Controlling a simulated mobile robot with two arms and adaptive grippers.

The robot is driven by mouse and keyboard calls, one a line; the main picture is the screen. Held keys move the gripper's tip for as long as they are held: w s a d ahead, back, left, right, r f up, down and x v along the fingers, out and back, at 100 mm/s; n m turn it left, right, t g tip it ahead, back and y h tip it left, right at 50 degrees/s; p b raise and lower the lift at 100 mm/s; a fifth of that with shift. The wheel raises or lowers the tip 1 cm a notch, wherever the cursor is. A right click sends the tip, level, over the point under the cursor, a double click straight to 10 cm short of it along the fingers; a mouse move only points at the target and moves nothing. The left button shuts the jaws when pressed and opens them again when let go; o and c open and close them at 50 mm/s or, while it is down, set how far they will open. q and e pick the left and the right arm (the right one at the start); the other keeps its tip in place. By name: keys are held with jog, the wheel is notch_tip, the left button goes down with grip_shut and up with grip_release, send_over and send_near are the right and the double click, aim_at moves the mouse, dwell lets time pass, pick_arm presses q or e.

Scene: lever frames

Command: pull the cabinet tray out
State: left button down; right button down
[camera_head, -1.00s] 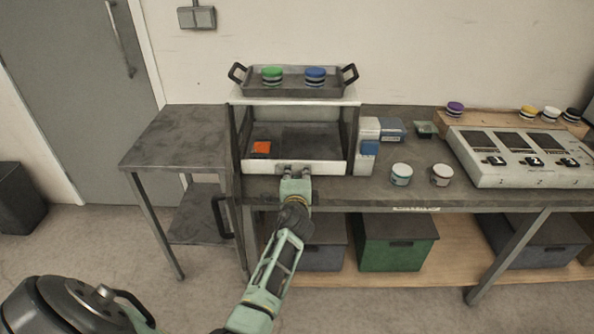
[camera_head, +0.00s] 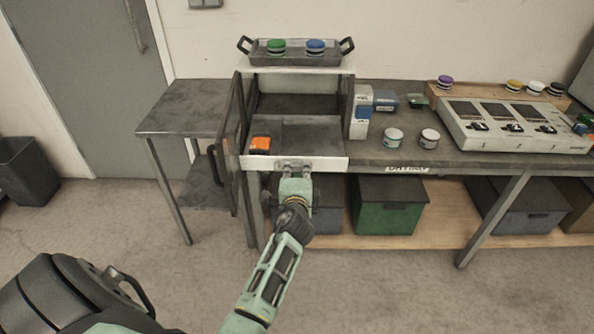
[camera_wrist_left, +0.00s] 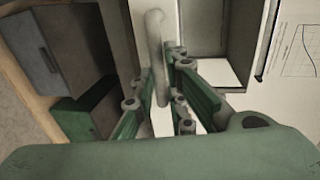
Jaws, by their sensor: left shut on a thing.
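The cabinet (camera_head: 349,90) stands on the bench with its dark-framed door (camera_head: 231,130) swung open to the left. Its tray (camera_head: 325,162), with a white front, sticks out past the cabinet's front. An orange object (camera_head: 260,143) lies in the tray's left part. My left gripper (camera_head: 294,172) is at the middle of the tray front, shut on the tray's handle. In the left wrist view, the pale handle bar (camera_wrist_left: 157,50) runs between the green fingers (camera_wrist_left: 165,95). My right gripper is not in view.
A grey tray (camera_head: 297,58) with a green-lidded and a blue-lidded jar sits on the cabinet. Small boxes (camera_head: 361,112) and two white jars stand close to the right. A switch panel (camera_head: 515,127) is further right. Bins (camera_head: 388,205) stand below; open floor lies in front.

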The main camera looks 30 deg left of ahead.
pick_arm(q)
jog(key=shift+s+f, duration=0.1)
jog(key=shift+f, duration=0.2)
jog(key=c, duration=1.8)
grip_release()
jog(key=shift+c, duration=0.2)
jog(key=shift+w, duration=0.2)
jog(key=shift+r, duration=0.1)
jog(key=shift+s, duration=0.1)
jog(key=v, duration=0.7)
jog(key=shift+s+d+r, duration=0.1)
jog(key=shift+d, duration=0.05)
